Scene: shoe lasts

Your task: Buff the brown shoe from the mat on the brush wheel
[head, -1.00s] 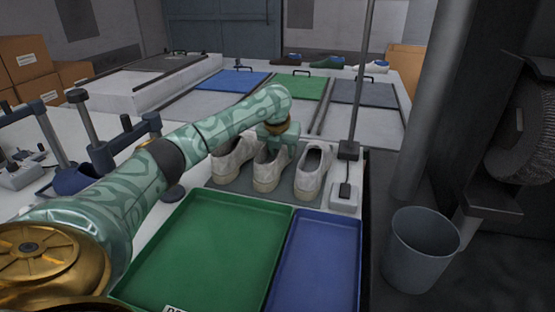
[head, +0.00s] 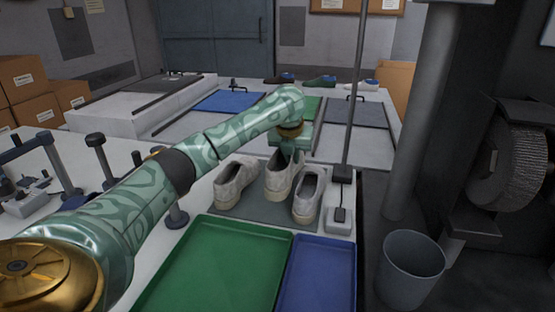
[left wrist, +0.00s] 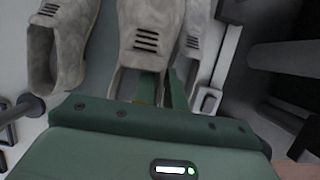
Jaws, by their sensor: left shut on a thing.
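Three pale grey-beige shoes show at the grey mat (head: 256,212); none looks clearly brown. My left gripper (head: 288,160) is shut on the middle shoe (head: 279,184) at its collar and holds it upright, raised above the mat. In the left wrist view the jaws (left wrist: 158,88) reach into the opening of this middle shoe (left wrist: 143,28). The left shoe (head: 236,184) and the right shoe (head: 309,197) stand on the mat close beside it. The brush wheel (head: 512,167) is on the dark machine at the far right. My right gripper is out of view.
A green tray (head: 215,265) and a blue tray (head: 321,275) lie in front of the mat. A thin upright pole (head: 354,95) and a thick grey column (head: 410,110) stand between the shoes and the wheel. A grey bin (head: 411,268) stands on the floor.

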